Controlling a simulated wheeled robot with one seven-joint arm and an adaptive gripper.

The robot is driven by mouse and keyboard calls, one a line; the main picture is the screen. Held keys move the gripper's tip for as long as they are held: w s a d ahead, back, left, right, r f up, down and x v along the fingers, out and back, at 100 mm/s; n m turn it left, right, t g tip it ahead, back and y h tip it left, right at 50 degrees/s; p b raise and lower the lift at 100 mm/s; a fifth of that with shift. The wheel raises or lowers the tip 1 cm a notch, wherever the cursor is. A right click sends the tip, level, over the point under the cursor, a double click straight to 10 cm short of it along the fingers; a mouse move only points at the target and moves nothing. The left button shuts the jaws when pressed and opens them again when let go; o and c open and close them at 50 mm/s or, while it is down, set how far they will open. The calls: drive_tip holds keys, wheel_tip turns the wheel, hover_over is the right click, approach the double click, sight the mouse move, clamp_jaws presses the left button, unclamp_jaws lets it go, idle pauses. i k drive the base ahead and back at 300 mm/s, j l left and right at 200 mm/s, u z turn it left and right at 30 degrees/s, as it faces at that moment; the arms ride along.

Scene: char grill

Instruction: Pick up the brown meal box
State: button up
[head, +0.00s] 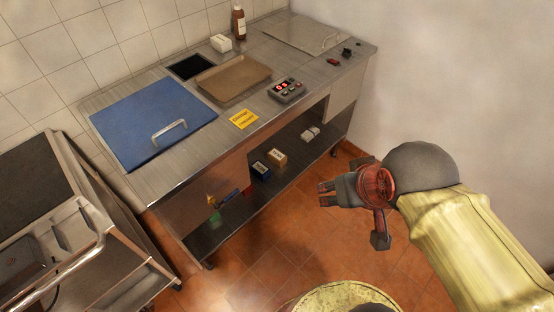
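A small brown box (277,157) with a pale side stands on the lower shelf of the steel counter, in the head view. It looks like the brown meal box, though it is small and its markings cannot be read. A dark blue box (261,170) stands just in front of it, to the left. My gripper (323,194) is out over the tiled floor, right of the shelf and apart from both boxes. Its fingers point left toward the counter, look spread, and hold nothing.
The countertop overhangs the lower shelf (231,228). On top are a blue lid (152,120), a brown tray (233,79), a yellow card (244,119) and a control box (285,91). Small white items (310,134) lie deeper on the shelf. The floor before it is clear.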

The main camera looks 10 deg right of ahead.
sight(279, 158)
drive_tip(key=i+l+u, duration=0.1)
drive_tip(key=l, duration=0.35)
drive_tip(key=i+l+u, duration=0.1)
drive_tip(key=i+l, duration=0.15)
drive_tip(key=l, duration=0.2)
drive_tip(key=i+l+u, duration=0.1)
drive_tip(key=l, duration=0.35)
drive_tip(key=i+l+u, duration=0.15)
drive_tip(key=l, duration=0.3)
drive_tip(key=i+l+u, duration=0.1)
drive_tip(key=l, duration=0.4)
drive_tip(key=i+l+u, duration=0.1)
drive_tip(key=l, duration=0.35)
